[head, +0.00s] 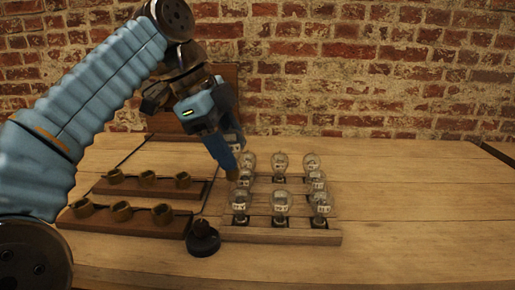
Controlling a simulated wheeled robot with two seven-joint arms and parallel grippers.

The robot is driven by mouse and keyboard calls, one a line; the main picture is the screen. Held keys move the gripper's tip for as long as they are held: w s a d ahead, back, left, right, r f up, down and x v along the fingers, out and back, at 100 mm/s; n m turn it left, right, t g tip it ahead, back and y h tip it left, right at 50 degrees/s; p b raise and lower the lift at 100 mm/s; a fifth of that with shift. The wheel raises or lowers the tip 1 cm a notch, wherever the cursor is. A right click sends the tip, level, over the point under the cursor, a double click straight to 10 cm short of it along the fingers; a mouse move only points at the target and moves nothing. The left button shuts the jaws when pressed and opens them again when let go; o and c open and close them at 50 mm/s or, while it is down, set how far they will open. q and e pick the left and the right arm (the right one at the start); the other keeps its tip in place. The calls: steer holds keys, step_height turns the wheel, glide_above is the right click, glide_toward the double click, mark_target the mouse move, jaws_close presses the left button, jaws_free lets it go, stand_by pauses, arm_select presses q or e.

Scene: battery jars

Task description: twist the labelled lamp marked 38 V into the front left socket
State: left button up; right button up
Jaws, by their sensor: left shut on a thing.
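My left gripper (232,172) points down at the back left corner of the lamp rack (332,238). It is shut on a lamp there, mostly hidden behind the fingers. Several clear glass lamps with pale labels stand upright in the rack, such as a front left lamp (240,203), a front middle lamp (281,204) and a back right lamp (312,162). The label marks are too small to read, so I cannot tell which is 38 V. The front left socket (83,208) is an empty brass cup at the left end of the nearer wooden strip. My right gripper is out of view.
The nearer strip (140,227) and the farther strip (155,190) each carry several brass sockets, all looking empty. A black knobbed object (203,238) stands between nearer strip and rack. A brown board stands at the brick wall. The table's right side is clear.

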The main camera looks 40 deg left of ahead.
arm_select(q)
steer(key=s+a+f+n+t+y+p, duration=0.1)
steer(key=s+a+n+y, duration=0.2)
steer(key=a, duration=0.6)
steer(key=s+a+f+n, duration=0.1)
steer(key=s+a+n, duration=0.2)
steer(key=a+n, duration=0.5)
steer(key=s+a+n+y+p, duration=0.1)
steer(key=s+a+n+y, duration=0.2)
steer(key=s+a, duration=0.8)
steer(key=shift+n, duration=0.4)
steer(key=shift+s+f+b, duration=0.2)
steer(key=shift+f+b, duration=0.35)
steer(key=shift+f, duration=0.8)
steer(key=shift+s+f+b, duration=0.15)
steer(key=shift+f+b, duration=0.35)
steer(key=shift+f, duration=0.8)
steer(key=shift+f+b, duration=0.85)
steer(key=shift+f, duration=0.35)
